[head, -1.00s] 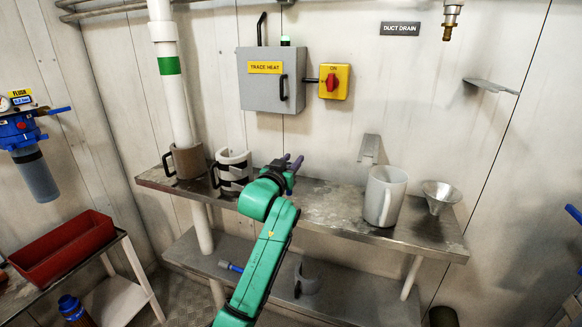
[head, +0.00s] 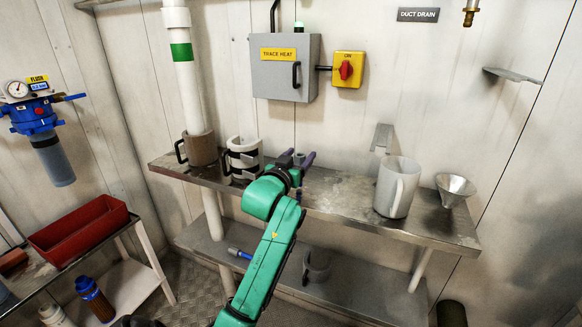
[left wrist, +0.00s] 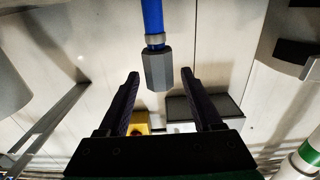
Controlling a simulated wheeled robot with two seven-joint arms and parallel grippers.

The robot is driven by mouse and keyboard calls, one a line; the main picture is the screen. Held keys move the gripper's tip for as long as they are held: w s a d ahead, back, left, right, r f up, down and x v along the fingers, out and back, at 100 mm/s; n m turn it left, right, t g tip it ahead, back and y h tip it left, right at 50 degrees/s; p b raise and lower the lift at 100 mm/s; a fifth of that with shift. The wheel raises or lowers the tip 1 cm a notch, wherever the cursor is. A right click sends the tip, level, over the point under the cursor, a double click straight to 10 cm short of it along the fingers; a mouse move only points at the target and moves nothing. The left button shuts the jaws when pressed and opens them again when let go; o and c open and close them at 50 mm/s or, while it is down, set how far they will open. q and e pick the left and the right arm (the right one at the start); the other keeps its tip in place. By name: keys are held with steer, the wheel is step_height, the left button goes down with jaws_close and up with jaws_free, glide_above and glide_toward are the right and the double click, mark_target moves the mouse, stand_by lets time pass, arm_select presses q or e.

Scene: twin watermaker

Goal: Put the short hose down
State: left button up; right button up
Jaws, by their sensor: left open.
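The short hose shows in the left wrist view as a blue tube (left wrist: 153,22) with a grey hexagonal fitting (left wrist: 157,70) at its end, between and slightly beyond my open fingertips, with a gap on each side. In the head view the grey fitting (head: 299,158) shows between the purple fingers, and a bit of blue shows below the gripper. The hose looks upright; its other end is hidden. My left gripper (head: 298,161) is open over the steel shelf (head: 340,194). My right gripper is not in view.
On the shelf stand a brown mug (head: 202,150), a white-and-black holder (head: 244,158), a white jug (head: 397,188) and a steel funnel (head: 454,190). A blue piece with a grey end (head: 240,253) and a grey clip-shaped part (head: 317,266) lie on the lower shelf.

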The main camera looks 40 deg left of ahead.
arm_select(q)
steer(key=v, duration=0.9)
steer(key=shift+b, duration=0.4)
steer(key=shift+s, duration=0.1)
